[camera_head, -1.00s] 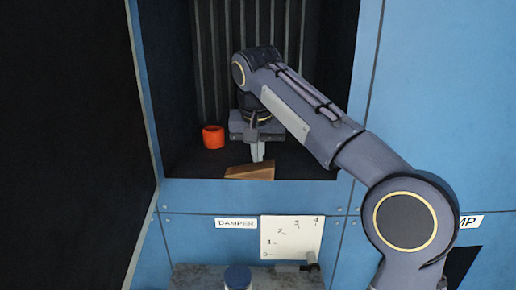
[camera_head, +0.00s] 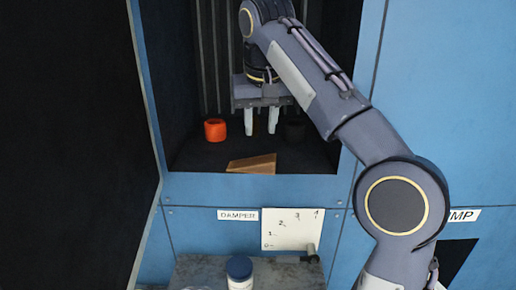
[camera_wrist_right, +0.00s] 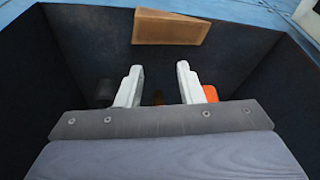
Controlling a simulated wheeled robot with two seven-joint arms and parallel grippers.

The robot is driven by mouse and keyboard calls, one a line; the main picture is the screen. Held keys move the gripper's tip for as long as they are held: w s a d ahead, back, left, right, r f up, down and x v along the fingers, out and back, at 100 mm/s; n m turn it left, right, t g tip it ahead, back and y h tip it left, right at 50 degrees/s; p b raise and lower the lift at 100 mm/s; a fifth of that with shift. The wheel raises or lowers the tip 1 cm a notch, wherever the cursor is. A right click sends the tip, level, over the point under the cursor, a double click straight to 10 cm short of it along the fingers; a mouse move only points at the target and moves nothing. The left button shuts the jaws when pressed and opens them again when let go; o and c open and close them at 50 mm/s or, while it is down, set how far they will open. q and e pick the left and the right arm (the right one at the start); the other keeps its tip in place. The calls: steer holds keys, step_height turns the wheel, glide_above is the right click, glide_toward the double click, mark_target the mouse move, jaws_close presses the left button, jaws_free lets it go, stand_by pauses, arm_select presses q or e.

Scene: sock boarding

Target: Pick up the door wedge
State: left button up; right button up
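The door wedge (camera_head: 252,164) is a tan, wood-coloured block lying on the dark floor of the recess, close to its front edge. It also shows at the top of the right wrist view (camera_wrist_right: 170,27). My right gripper (camera_head: 260,122) is inside the recess, behind the wedge in the head view and apart from it. Its two pale fingers are spread with a clear gap, as the right wrist view also shows (camera_wrist_right: 160,68). The wedge is not between them. My left gripper is in no frame.
An orange ring-shaped roll (camera_head: 215,130) stands left of the gripper and a dark cylinder (camera_head: 293,130) right of it. Dark walls and the blue front sill (camera_head: 260,187) enclose the recess. Below are a scale plate (camera_head: 291,229) and a grey ledge with a blue-lidded jar (camera_head: 239,272).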

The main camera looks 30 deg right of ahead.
mark_target(256, 161)
steer(key=o, duration=0.5)
steer(key=n, duration=0.1)
steer(key=n+y, duration=0.1)
steer(key=n, duration=0.1)
steer(key=d+n, duration=0.1)
steer(key=shift+s+d+f+n+y, duration=0.1)
steer(key=shift+s+f+n+y, duration=0.2)
steer(key=shift+f+n, duration=0.1)
steer(key=shift+c, duration=0.2)
steer(key=shift+o, duration=0.4)
steer(key=n, duration=0.1)
steer(key=n+y, duration=0.1)
steer(key=shift+s+d+n+g+p, duration=0.1)
steer(key=shift+d+n+g+p, duration=0.1)
steer(key=shift+n+g+p, duration=0.15)
steer(key=shift+s+n+y, duration=0.15)
steer(key=shift+n+y, duration=0.15)
steer(key=shift+n, duration=0.75)
steer(key=n, duration=0.2)
steer(key=n+y, duration=0.1)
steer(key=n, duration=0.1)
steer(key=shift+s+d+p, duration=0.2)
steer(key=shift+p, duration=0.15)
steer(key=shift+f+n+y, duration=0.15)
steer(key=shift+n+y, duration=0.15)
steer(key=shift+x, duration=3.75)
